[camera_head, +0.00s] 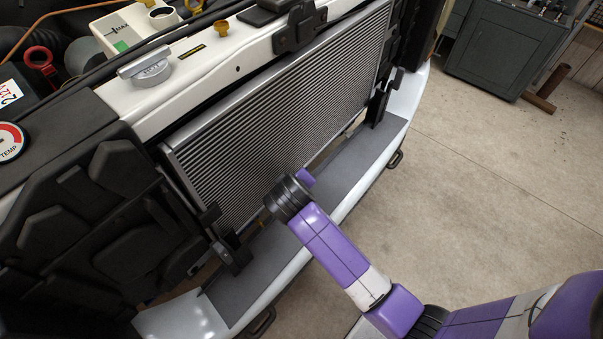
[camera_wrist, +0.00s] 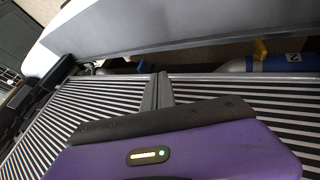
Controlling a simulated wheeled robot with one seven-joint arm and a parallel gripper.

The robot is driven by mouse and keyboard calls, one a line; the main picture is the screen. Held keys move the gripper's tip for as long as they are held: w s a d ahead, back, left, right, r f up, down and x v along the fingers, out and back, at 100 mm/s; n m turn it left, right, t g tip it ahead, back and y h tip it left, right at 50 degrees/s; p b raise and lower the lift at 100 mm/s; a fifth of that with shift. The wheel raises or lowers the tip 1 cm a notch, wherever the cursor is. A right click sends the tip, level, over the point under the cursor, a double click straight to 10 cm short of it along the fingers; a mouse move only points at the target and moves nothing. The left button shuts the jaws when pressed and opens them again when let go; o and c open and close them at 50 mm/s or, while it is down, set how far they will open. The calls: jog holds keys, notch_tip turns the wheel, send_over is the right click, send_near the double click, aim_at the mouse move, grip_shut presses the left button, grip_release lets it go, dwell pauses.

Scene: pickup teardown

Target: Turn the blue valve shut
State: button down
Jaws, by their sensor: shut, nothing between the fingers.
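In the wrist view, a blue cylindrical part (camera_wrist: 283,64) with a pale label lies at the right, in the gap beyond the radiator's edge. A small yellow piece (camera_wrist: 260,50) stands up beside it; I cannot tell whether these make up the blue valve or how it is turned. My gripper (camera_wrist: 159,76) is shut and empty, its grey fingers together over the radiator edge, to the left of the blue part and apart from it. In the head view my wrist is in front of the radiator's lower edge; the fingertips and blue part are hidden there.
The finned radiator (camera_head: 290,105) fills the truck's front. A grey ledge (camera_head: 345,178) runs along its lower side, with the white bumper outside it. Black brackets (camera_head: 230,245) stand at the radiator's corner. Open concrete floor (camera_head: 470,190) lies to the right, with a grey cabinet (camera_head: 500,50) behind.

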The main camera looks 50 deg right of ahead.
jog(key=x, duration=0.7)
jog(key=shift+w+d+r+p, duration=0.1)
jog(key=shift+d+p, duration=0.2)
jog(key=shift+d, duration=1.7)
jog(key=p, duration=0.1)
jog(key=y+p, duration=0.1)
jog(key=shift+d+r+p, duration=0.25)
jog(key=shift+r+p, duration=0.1)
jog(key=shift+r, duration=0.05)
jog(key=shift+y+p, duration=0.3)
jog(key=shift+d, duration=0.2)
